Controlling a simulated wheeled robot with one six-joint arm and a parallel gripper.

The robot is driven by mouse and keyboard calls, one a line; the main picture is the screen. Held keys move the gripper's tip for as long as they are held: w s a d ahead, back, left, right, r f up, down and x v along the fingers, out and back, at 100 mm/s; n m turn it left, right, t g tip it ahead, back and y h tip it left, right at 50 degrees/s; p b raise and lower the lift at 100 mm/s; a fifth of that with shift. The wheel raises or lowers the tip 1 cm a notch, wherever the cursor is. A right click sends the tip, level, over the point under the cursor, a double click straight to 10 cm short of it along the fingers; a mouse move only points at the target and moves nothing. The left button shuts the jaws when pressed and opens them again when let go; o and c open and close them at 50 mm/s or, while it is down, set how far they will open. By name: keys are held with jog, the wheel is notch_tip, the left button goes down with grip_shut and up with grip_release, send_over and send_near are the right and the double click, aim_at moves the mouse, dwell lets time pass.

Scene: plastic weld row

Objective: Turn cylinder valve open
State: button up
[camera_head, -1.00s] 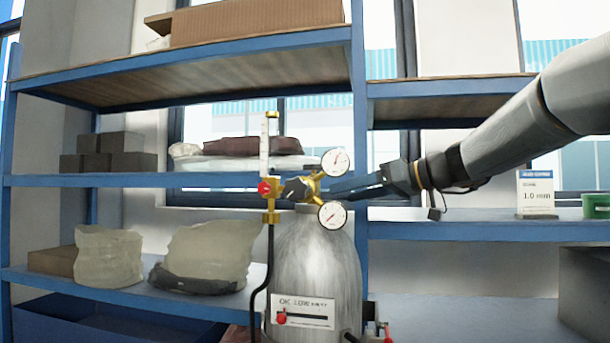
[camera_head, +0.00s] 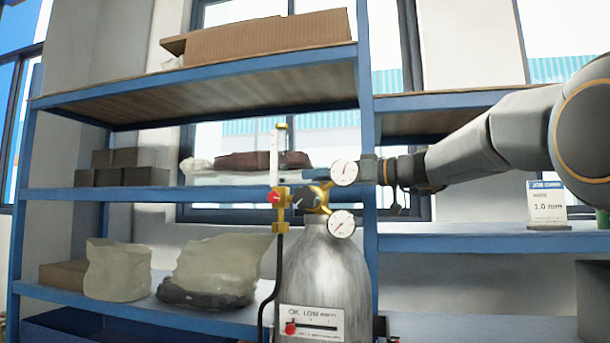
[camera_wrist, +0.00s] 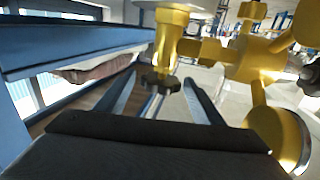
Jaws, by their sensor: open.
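The grey gas cylinder (camera_head: 322,272) stands upright in front of the shelving, with a brass regulator (camera_head: 318,196) on top. A dark valve knob (camera_head: 303,195) shows at the regulator's left. My gripper (camera_head: 371,168) is just right of the upper gauge (camera_head: 343,172) in the head view; its fingertips are not clear there. In the wrist view my open gripper (camera_wrist: 158,98) has its two fingers apart. A dark round knob (camera_wrist: 160,83) under a brass stem (camera_wrist: 172,38) appears between or just beyond the fingertips; I cannot tell if they touch it.
The lower gauge (camera_head: 341,223) sits below the upper one. A flow tube with a red knob (camera_head: 274,196) and a black hose (camera_head: 266,300) stand left of the cylinder. Blue shelving (camera_head: 367,120) is close behind. A job card (camera_head: 547,206) stands on the right shelf.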

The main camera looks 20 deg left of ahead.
jog(key=shift+w+a+p, duration=0.15)
jog(key=shift+a+p, duration=0.6)
jog(key=shift+a, duration=1.45)
jog(key=shift+c, duration=0.2)
jog(key=c, duration=1)
